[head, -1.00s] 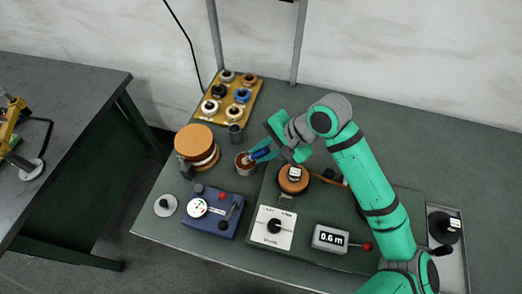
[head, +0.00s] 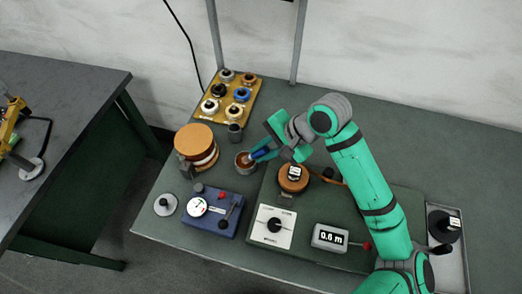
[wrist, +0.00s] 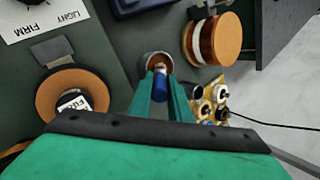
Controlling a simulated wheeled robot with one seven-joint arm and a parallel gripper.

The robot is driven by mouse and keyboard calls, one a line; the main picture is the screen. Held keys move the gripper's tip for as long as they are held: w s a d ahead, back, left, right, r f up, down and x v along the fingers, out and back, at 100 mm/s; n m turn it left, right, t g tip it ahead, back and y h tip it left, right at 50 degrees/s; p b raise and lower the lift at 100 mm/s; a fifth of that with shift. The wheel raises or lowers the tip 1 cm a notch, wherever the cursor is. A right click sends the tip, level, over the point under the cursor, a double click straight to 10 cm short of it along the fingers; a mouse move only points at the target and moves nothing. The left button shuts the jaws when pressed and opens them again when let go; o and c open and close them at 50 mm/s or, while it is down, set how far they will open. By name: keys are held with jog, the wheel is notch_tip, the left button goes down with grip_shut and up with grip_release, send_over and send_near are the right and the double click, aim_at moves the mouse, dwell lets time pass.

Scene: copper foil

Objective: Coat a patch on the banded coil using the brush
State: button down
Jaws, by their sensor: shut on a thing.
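My gripper (head: 258,155) is shut on the brush, whose blue handle (wrist: 159,99) shows between the two green fingers in the wrist view. The brush points down into a small round pot (head: 243,165) with brown contents; the pot also shows in the wrist view (wrist: 146,62). The brush tip is hidden or too small to make out. The banded coil (head: 194,138), a copper-brown spool with a white band, stands left of the pot, apart from my gripper. It also shows at upper right in the wrist view (wrist: 229,38).
A dark cup (head: 235,133) stands just behind the pot. A yellow rack (head: 229,112) of several small spools is at the back. A blue gauge box (head: 223,227) is in front. Another copper coil (head: 293,187) with a label sits right of the pot.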

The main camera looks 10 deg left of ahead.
jog(key=shift+r, duration=3.45)
jog(key=shift+w, duration=0.1)
